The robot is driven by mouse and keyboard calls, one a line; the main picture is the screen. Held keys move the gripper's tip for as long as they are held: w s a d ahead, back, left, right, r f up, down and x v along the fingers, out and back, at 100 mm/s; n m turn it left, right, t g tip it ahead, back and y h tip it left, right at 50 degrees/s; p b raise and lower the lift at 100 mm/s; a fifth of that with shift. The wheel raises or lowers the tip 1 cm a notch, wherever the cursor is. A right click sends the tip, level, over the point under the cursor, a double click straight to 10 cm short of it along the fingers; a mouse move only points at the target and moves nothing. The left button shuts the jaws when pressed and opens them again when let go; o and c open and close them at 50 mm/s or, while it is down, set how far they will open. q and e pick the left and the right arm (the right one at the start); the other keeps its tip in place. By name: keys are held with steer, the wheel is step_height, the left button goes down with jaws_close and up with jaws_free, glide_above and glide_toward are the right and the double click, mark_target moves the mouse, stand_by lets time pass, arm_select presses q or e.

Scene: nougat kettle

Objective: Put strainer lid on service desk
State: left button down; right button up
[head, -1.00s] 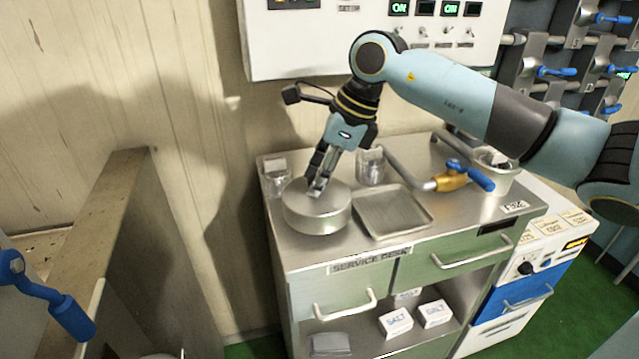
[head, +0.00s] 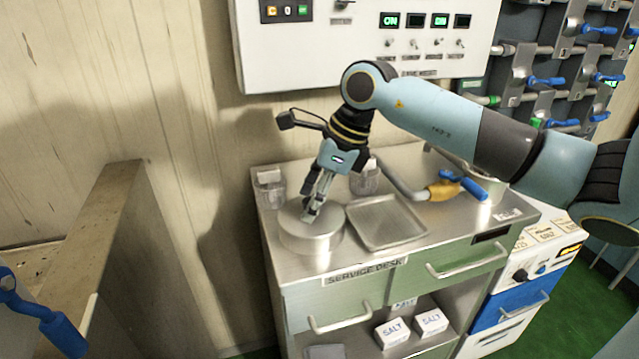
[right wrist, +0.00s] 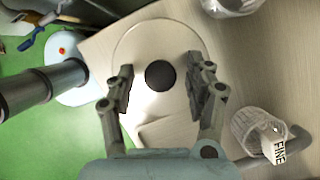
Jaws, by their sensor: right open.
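The strainer lid (head: 311,244) is a round silver metal piece with a thick rim, lying flat on the service desk (head: 365,255) at its left part. In the right wrist view the lid (right wrist: 148,35) shows as a pale disc with a dark round knob (right wrist: 160,75) at its centre. My right gripper (head: 314,212) points down over the lid's middle. It is open, with one finger on each side of the knob and a gap to it in the right wrist view. My left gripper is not in view.
A shallow square tray (head: 386,222) sits just right of the lid. Clear containers (head: 270,189) (head: 366,180) stand behind it. Salt boxes (head: 394,331) are on the shelf below. A partition (head: 85,230) stands left.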

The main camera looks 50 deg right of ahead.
steer(key=shift+s+d+r, duration=0.1)
steer(key=shift+d+r, duration=0.05)
steer(key=shift+r, duration=0.3)
steer(key=v, duration=1.1)
